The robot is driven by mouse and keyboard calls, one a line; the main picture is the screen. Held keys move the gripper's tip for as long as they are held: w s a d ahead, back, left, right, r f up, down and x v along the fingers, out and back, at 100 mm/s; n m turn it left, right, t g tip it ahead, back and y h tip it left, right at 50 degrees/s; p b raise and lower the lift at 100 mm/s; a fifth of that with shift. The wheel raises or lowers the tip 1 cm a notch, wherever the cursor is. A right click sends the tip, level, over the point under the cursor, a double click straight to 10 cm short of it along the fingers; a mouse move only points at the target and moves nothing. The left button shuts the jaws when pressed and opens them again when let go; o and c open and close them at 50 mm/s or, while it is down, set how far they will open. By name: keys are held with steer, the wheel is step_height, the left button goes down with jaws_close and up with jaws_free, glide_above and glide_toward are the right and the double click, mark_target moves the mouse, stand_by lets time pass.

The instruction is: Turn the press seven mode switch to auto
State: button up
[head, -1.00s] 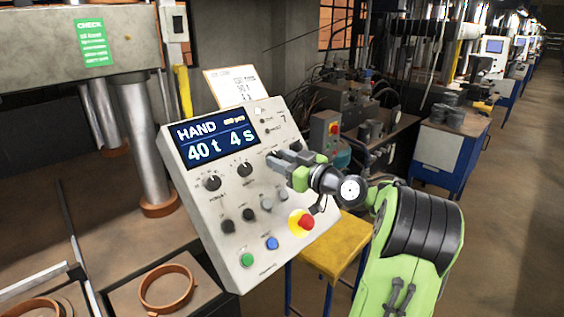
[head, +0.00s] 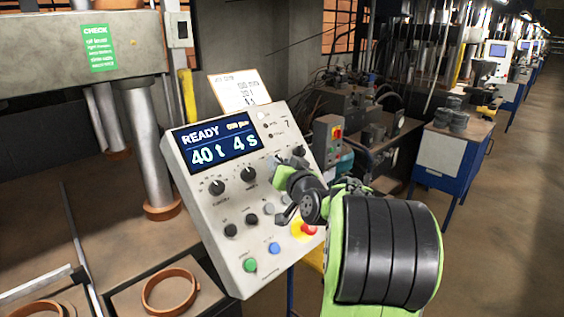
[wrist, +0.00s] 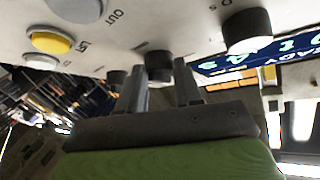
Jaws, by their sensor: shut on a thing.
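The tilted grey control panel (head: 207,213) stands left of my arm in the head view. Its display (head: 217,143) reads READY, 40 t, 4 s. My gripper (head: 285,162) is at the panel's upper right part. In the wrist view, my gripper (wrist: 160,80) has one finger on each side of a black knob (wrist: 159,66), which appears to be the mode switch, and is shut on it. The knob's pointer and position marks cannot be read. In the head view my gripper largely hides the knob.
Two other black knobs (head: 216,187) (head: 247,174) sit left of my gripper. Below are a green button (head: 250,265), a blue button (head: 274,248) and a red emergency stop (head: 308,229) on yellow, close to my arm. A paper card (head: 238,92) stands behind the panel.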

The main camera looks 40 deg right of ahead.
steer(key=shift+m, duration=0.4)
steer(key=o, duration=1)
steer(key=shift+s, duration=0.1)
steer(key=b+v, duration=0.1)
steer(key=v, duration=0.4)
steer(key=b+v, duration=0.1)
steer(key=v, duration=0.4)
steer(key=b+v, duration=0.1)
steer(key=v, duration=0.4)
steer(key=shift+s+a+r, duration=0.15)
steer(key=shift+a, duration=0.25)
